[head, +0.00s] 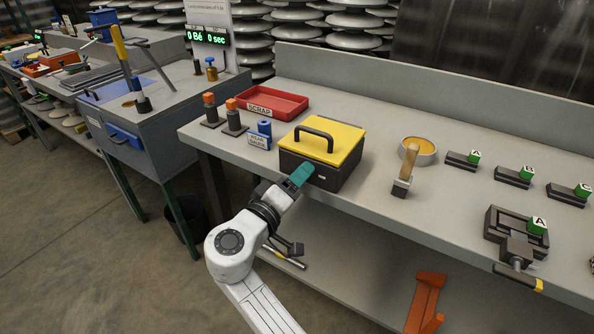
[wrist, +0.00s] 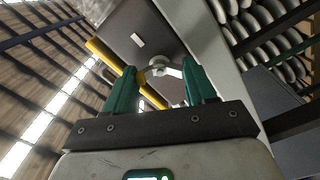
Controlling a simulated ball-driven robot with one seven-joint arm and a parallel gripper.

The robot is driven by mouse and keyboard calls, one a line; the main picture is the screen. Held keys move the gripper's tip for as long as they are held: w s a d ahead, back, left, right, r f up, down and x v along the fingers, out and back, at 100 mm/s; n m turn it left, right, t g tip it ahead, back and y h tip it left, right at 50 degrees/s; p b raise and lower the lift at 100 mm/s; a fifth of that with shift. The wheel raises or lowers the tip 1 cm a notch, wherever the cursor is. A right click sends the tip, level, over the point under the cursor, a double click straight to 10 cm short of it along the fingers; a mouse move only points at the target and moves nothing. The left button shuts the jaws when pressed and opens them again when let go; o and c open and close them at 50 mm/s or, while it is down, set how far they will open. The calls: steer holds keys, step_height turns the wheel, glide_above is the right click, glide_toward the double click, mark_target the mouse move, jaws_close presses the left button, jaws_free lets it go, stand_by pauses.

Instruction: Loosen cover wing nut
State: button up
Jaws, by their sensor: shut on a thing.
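A dark box with a yellow cover (head: 345,140) and a black arched handle stands on the bench. My gripper (head: 306,170) is at the front face of this box, its teal fingers level and just below the cover's edge. In the wrist view my gripper (wrist: 158,70) has its two fingers on either side of a pale metal wing nut (wrist: 160,62) by the dark box face (wrist: 122,22). The fingers are shut on the nut. In the head view the fingers hide the nut.
A red scrap tray (head: 270,103), a blue gauge block (head: 264,128) and orange-topped posts (head: 233,112) stand left of the box. A yellow round dish with a brush (head: 410,160) and a vise (head: 515,235) are to the right. The bench front edge runs beneath my arm.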

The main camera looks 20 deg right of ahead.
steer(key=shift+n+p, duration=2.4)
steer(key=shift+n, duration=0.8)
steer(key=o, duration=1)
steer(key=shift+o, duration=0.2)
steer(key=v, duration=1)
steer(key=shift+s+a, duration=0.2)
steer(key=shift+a, duration=0.15)
